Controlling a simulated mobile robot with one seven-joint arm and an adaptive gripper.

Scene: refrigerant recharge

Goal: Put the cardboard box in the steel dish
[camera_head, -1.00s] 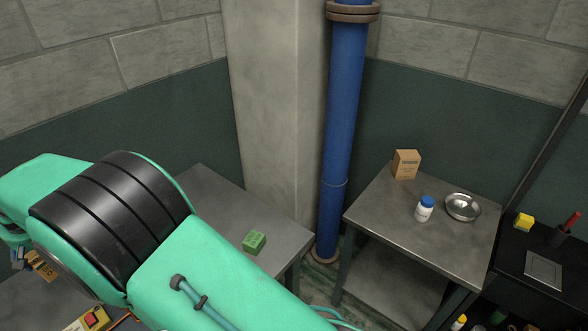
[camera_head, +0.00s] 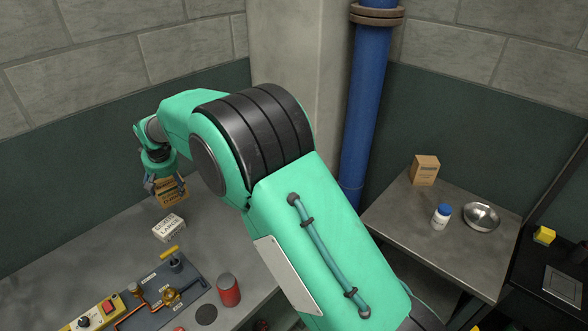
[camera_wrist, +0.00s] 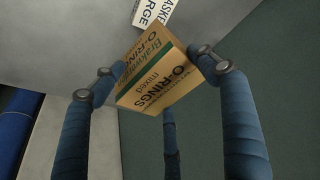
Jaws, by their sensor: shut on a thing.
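My gripper (camera_head: 166,186) is shut on a brown cardboard box (camera_head: 172,193) and holds it above the left table. In the wrist view the box (camera_wrist: 160,80) sits between the fingertips, tilted, with O-RINGS printing on it. The steel dish (camera_head: 481,217), round and shiny, stands on the right-hand table; nothing shows in it. Another brown cardboard box (camera_head: 425,170) stands upright at that table's back corner. My gripper is far to the left of the dish.
A white bottle with blue cap (camera_head: 441,217) stands just left of the dish. A white printed box (camera_head: 169,228), a red can (camera_head: 229,290) and a valve panel (camera_head: 165,290) are on the left table (camera_head: 70,265). A blue pipe (camera_head: 366,100) rises between the tables.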

